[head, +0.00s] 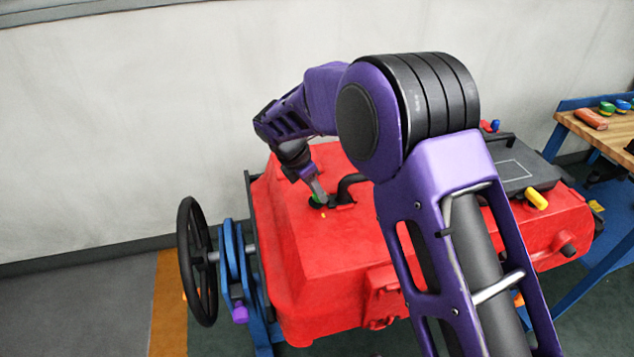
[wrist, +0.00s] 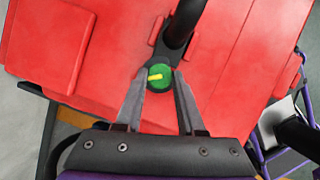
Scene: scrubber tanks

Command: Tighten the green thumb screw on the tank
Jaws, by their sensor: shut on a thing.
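The green thumb screw (wrist: 159,76) sits on top of the red tank (head: 300,250), at the end of a black curved pipe. A yellow mark shows on the screw's face in the wrist view. In the head view only a sliver of the green screw (head: 316,200) shows beside my fingers. My gripper (wrist: 160,78) is shut on the screw from above, with one finger on each side of it. In the head view my gripper (head: 318,195) reaches down to the tank's top, partly hiding the screw.
A black handwheel (head: 193,262) stands at the tank's left. The black pipe (head: 350,183) rises close beside the screw. A dark lid panel (head: 518,168) with a yellow knob (head: 536,199) is at right. A wooden workbench (head: 590,128) stands at far right.

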